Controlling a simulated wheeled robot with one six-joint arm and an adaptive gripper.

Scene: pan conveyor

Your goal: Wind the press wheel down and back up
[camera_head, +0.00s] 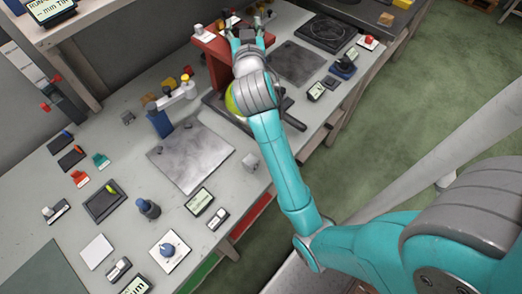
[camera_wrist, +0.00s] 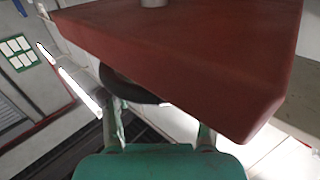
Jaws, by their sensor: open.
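The red press (camera_head: 208,43) stands at the back of the workbench, and its dark base (camera_head: 292,122) shows past my arm. My gripper (camera_head: 246,28) is at the top of the press, its fingers spread. In the wrist view, the press's red block (camera_wrist: 190,50) fills the upper part. My gripper also shows there (camera_wrist: 158,118), open, with a finger on each side and nothing clearly held. A dark rounded part (camera_wrist: 135,90) shows under the block near the left finger; I cannot tell whether it is the wheel. My arm hides part of the press, and I cannot make out the wheel clearly.
A yellow-green round thing (camera_head: 232,100) shows partly behind my arm. A grey plate (camera_head: 192,158) and a blue-based fixture (camera_head: 160,122) are left of the press. A dark plate (camera_head: 294,62) and a black round-topped unit (camera_head: 326,30) are to its right. Green floor (camera_head: 420,120) is clear at right.

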